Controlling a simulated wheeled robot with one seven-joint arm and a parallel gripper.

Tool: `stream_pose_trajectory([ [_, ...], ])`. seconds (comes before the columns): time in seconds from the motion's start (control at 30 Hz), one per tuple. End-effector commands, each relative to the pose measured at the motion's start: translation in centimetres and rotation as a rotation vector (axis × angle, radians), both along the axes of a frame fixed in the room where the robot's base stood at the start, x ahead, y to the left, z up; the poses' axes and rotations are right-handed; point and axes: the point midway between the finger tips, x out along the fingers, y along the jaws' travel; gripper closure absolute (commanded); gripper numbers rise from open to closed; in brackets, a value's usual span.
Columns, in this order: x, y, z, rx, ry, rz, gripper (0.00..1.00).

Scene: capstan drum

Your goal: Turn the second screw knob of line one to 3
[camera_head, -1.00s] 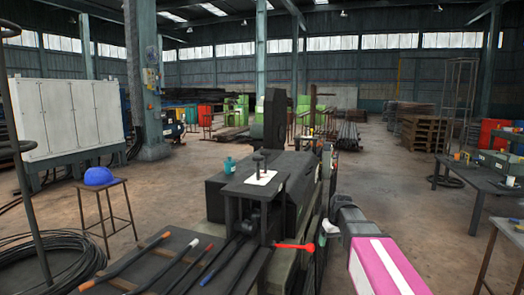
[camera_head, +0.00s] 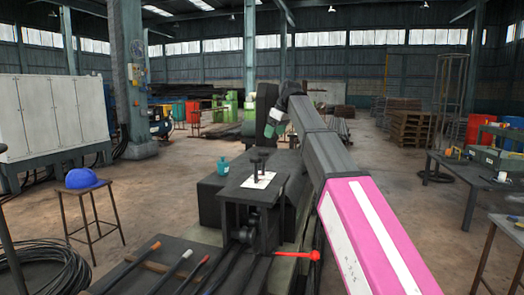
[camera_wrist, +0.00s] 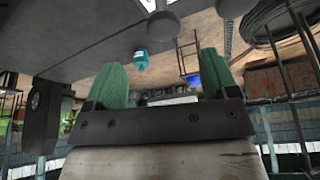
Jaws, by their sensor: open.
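In the head view, the dark machine (camera_head: 213,205) stands in the middle, with a black upright post on a white sheet (camera_head: 258,180) on its front table. My gripper (camera_head: 269,131), with green fingers, is beyond and above this table, at the end of my raised arm. In the wrist view my gripper (camera_wrist: 163,58) is open, its green fingers wide apart with nothing held. Round grey knob-like parts (camera_wrist: 163,26) show at the top of the wrist view, beyond the fingertips and apart from them. Their line, numbers and settings cannot be read.
A teal bottle (camera_head: 223,166) stands on the machine, left of the sheet. A red-handled lever (camera_head: 313,255) sticks out at the machine's front right. A blue helmet (camera_head: 82,178) rests on a stool at left. A work table (camera_head: 470,180) stands at right, with open floor between.

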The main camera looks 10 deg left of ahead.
Motion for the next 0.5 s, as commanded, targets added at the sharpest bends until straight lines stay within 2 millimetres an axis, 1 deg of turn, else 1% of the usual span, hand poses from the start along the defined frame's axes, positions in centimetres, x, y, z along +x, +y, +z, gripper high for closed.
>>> stream_pose_trajectory([
  [0.03, 0.0, 0.4, 0.9, 0.002, -0.004, 0.013, 0.2],
  [0.07, -0.1, 0.5, 1.2, 0.003, -0.006, 0.018, 0.2],
  [0.17, -0.2, 0.8, 1.2, 0.003, -0.008, 0.026, 0.2],
  [0.27, -0.1, 1.1, 0.2, 0.003, -0.008, 0.027, 0.2],
  [0.5, 0.5, 2.5, -3.7, 0.003, -0.006, 0.025, 0.2],
])
